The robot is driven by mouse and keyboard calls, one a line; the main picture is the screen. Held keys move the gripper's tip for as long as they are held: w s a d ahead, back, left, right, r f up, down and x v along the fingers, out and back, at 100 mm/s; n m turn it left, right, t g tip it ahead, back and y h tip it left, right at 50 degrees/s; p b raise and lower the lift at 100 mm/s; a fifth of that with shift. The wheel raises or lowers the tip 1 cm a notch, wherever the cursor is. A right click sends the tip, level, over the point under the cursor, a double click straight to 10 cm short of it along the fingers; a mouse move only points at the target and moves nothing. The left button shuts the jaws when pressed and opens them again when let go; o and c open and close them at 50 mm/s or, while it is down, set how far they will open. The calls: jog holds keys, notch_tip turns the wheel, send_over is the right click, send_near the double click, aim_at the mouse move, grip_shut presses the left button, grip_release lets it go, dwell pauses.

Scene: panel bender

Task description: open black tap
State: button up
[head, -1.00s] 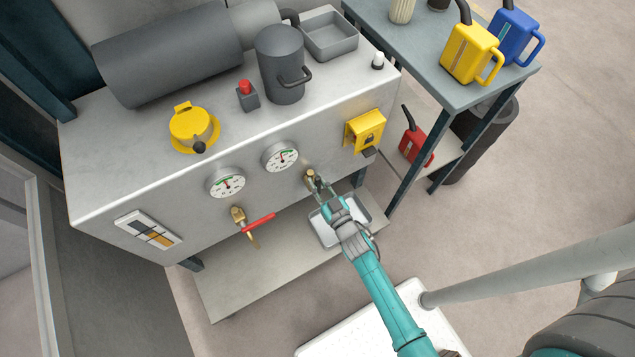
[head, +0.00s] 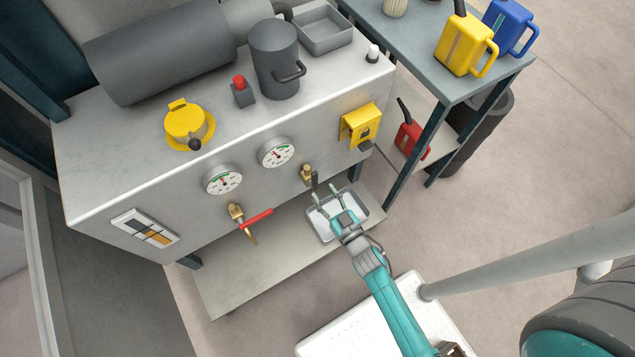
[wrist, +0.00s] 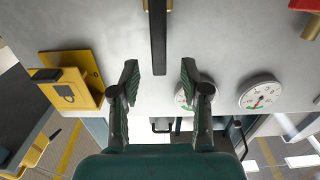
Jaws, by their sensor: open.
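The black tap has a brass body (head: 306,174) on the front panel, below and right of the right gauge. Its black lever (head: 315,186) slants down the picture from the brass body. In the wrist view the lever (wrist: 158,38) runs straight down from the top edge, its free end between the lines of my fingers. My gripper (head: 331,195) is open and empty, just below and right of the lever. In the wrist view my gripper (wrist: 160,70) shows a clear gap on both sides of the lever. I see no contact.
A brass tap with a red lever (head: 256,218) sits left on the same panel. Two gauges (head: 276,153) are above. A yellow lock box (head: 361,124) juts out at right. A metal tray (head: 355,222) stands on the lower shelf (head: 240,275) below my gripper.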

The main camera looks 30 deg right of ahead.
jog(key=shift+s, duration=2.7)
jog(key=s+a+r+g, duration=0.1)
jog(key=s+r, duration=1)
jog(key=s+a+r+g, duration=0.2)
jog(key=s+r, duration=0.9)
jog(key=s, duration=0.1)
jog(key=shift+s+a+r, duration=0.2)
jog(key=shift+a+r, duration=0.05)
jog(key=shift+a, duration=0.05)
